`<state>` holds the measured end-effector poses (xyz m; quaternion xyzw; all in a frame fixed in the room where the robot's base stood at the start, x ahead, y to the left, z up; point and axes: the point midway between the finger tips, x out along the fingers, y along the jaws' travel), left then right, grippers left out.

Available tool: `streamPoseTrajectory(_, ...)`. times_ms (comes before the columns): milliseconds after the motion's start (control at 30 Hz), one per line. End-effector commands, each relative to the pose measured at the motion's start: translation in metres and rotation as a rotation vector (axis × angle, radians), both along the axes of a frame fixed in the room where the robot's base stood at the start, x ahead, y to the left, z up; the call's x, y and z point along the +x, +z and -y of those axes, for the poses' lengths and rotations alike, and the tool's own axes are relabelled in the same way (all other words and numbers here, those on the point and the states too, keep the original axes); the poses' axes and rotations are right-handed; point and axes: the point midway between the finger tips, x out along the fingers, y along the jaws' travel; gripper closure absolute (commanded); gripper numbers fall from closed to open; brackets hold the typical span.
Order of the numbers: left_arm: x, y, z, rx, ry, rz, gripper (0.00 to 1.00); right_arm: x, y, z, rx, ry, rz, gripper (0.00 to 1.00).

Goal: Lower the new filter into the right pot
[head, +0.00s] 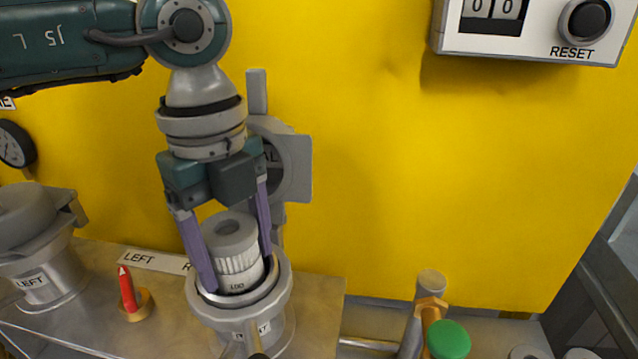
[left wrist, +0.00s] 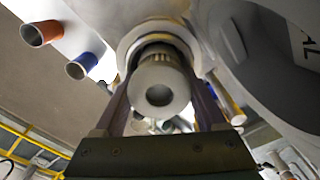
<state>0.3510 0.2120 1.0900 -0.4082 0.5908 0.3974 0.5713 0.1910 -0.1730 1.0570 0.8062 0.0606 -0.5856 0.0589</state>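The new filter (head: 234,258), a pale grey ribbed cylinder with a round hollow in its top, stands upright at the mouth of the right pot (head: 240,312). Its lower end is inside the pot's ring, and its upper part rises above the rim. My left gripper (head: 237,268) points down with its two purple fingers on either side of the filter, seemingly closed on it. The left wrist view shows the filter's end (left wrist: 159,95) between the fingers, with the pot's ring beyond. How deep the filter's bottom is stays hidden. My right gripper is not in view.
The right pot's open lid (head: 295,165) stands behind my gripper. The left pot (head: 45,275) is covered. A green knob (head: 448,340) is at lower right. A yellow wall (head: 400,180) closes the back.

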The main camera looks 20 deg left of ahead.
Motion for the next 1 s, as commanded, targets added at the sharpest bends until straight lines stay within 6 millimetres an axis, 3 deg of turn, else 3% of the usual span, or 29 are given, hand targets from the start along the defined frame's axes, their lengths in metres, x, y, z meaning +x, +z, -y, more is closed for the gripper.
streamPoseTrajectory(33, -0.002, -0.032, -0.011, 0.046, -0.001, 0.012, 0.20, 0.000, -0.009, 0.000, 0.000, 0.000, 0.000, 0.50)
streamPoseTrajectory(200, -0.002, -0.031, -0.011, 0.045, -0.001, 0.011, 0.01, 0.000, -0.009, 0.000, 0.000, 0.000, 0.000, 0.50)
streamPoseTrajectory(267, -0.002, -0.027, -0.011, 0.044, 0.000, 0.012, 0.00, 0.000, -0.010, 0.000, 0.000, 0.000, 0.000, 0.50)
streamPoseTrajectory(433, 0.000, 0.001, -0.012, 0.039, 0.000, 0.013, 0.00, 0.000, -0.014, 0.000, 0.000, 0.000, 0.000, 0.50)
streamPoseTrajectory(733, 0.002, 0.073, -0.012, 0.019, 0.000, 0.008, 0.00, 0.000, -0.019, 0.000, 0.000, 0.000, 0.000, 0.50)
streamPoseTrajectory(1000, 0.001, 0.101, -0.012, 0.014, 0.000, 0.001, 0.00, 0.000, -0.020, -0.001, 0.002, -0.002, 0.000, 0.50)
